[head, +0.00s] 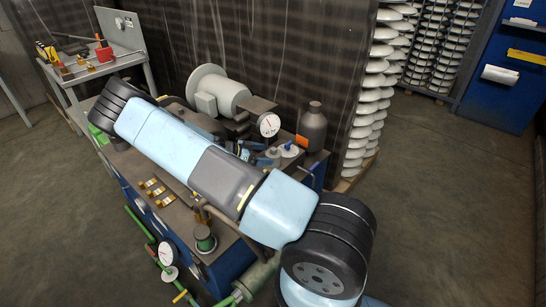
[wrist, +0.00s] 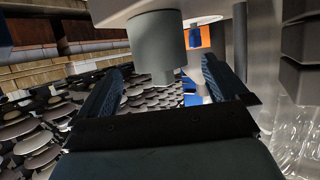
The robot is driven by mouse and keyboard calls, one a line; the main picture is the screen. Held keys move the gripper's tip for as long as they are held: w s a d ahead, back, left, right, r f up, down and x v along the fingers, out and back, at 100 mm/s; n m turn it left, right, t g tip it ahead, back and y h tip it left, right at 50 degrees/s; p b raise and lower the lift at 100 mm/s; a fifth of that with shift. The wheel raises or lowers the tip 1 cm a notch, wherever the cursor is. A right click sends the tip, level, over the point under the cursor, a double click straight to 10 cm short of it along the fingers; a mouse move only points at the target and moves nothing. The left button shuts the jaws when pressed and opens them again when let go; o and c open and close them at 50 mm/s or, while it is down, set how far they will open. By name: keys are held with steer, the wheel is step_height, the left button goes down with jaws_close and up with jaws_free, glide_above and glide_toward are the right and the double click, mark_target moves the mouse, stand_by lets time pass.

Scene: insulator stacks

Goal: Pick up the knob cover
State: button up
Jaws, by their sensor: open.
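In the wrist view, which looks upside down, a smooth grey cylinder with a narrower end, likely the knob cover (wrist: 157,45), stands in front of my gripper (wrist: 155,85). The two dark blue fingers are apart, one on each side of it in the picture. I cannot tell how far it reaches between them, and no grip on it shows. A small blue knob (wrist: 195,37) on a white disc shows behind.
A motor (head: 220,92) is behind. Brass parts (head: 155,188) lie at the front left. Insulator stacks (head: 370,100) stand beyond.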

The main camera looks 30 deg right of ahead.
mark_target(268, 155)
steer(key=shift+x, duration=2.55)
steer(key=shift+f, duration=0.15)
steer(key=c, duration=1)
